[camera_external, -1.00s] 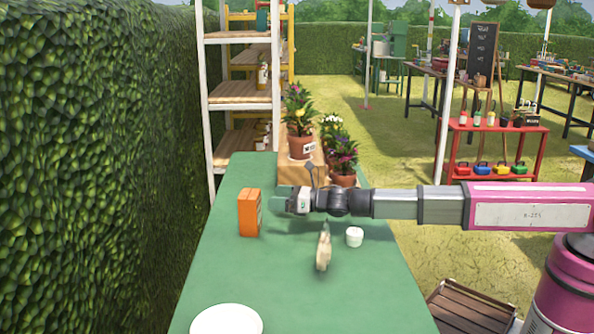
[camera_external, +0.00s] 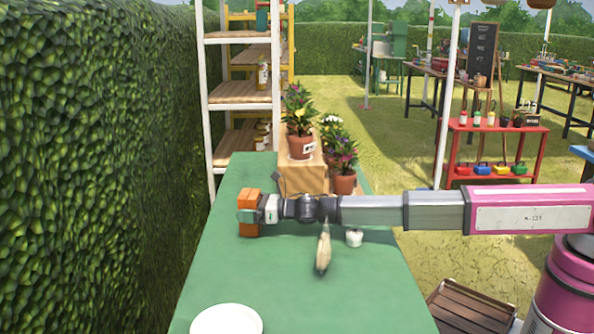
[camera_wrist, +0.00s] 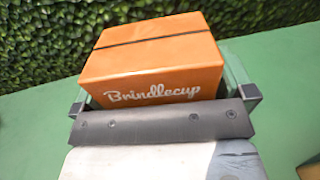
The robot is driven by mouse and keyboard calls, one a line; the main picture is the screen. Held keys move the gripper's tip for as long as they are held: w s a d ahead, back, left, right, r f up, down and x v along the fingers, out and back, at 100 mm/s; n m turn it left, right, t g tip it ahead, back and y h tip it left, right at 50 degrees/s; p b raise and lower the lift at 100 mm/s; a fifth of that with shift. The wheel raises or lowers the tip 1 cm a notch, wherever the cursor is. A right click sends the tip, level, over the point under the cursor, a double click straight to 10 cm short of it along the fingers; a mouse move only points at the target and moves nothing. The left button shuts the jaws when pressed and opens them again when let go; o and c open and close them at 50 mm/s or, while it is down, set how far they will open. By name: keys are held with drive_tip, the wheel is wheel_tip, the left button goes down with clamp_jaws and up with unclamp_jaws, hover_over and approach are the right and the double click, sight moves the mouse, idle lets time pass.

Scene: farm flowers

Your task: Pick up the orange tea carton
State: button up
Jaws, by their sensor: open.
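The orange tea carton (camera_external: 249,229) stands upright on the green table (camera_external: 230,270), toward its left edge. In the wrist view the carton (camera_wrist: 155,62) shows a dark band across its top and the white word "Brindlecup" on its near face. My gripper (camera_external: 250,214) is at the carton, reaching in from the right. In the wrist view the open gripper (camera_wrist: 165,95) has one finger on each side of the carton, low in the picture. I cannot tell whether the fingers touch its sides. The carton's lower part is hidden behind the gripper in the wrist view.
A pale, brush-like object (camera_external: 323,250) and a small white pot (camera_external: 354,238) are near the arm. A white plate (camera_external: 226,321) lies at the front. Potted flowers (camera_external: 301,135) and a wooden crate (camera_external: 300,178) stand at the back. A hedge (camera_external: 90,150) borders the left.

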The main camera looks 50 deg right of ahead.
drive_tip(key=c, duration=0.8)
